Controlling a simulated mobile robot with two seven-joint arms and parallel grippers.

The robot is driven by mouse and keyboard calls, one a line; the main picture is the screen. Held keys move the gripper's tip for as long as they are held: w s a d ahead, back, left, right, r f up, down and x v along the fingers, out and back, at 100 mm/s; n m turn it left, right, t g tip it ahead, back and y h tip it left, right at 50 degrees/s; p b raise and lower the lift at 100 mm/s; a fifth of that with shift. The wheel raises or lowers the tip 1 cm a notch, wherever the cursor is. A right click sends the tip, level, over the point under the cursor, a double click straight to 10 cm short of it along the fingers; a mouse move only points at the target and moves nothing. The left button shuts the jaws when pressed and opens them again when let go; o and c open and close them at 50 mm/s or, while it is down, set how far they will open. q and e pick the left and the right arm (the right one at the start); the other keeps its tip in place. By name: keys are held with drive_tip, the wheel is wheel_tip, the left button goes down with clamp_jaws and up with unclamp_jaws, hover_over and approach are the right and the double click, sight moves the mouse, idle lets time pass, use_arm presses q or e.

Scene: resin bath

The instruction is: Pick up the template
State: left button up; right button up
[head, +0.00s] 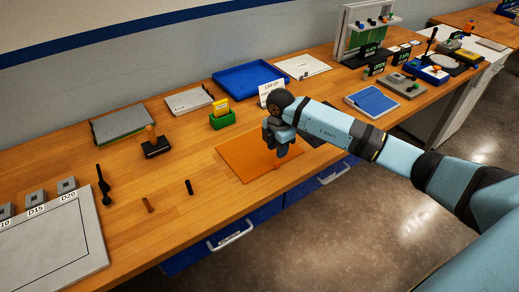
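I cannot tell for sure which thing is the template. A flat orange sheet (240,158) lies on the wooden bench near its front edge. My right gripper (282,153) points down over the sheet's right part, at or just above its surface. Its fingers are small and partly hidden by its own body, so whether they are open or hold something is unclear. A dark flat piece (315,139) lies to the right, partly covered by my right arm. My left gripper is not in view.
A grey outlined board (55,245) and small blocks labelled D15 and D20 (67,186) are at left. A stamp (155,146), green card box (222,119), blue tray (250,77) and blue pad (372,100) stand around. Bench between stamp and orange sheet is mostly clear.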

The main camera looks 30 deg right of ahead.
sight(277, 161)
drive_tip(key=shift+s+f+p, duration=0.1)
drive_tip(key=shift+f+p, duration=0.45)
drive_tip(key=shift+f, duration=2.5)
clamp_jaws()
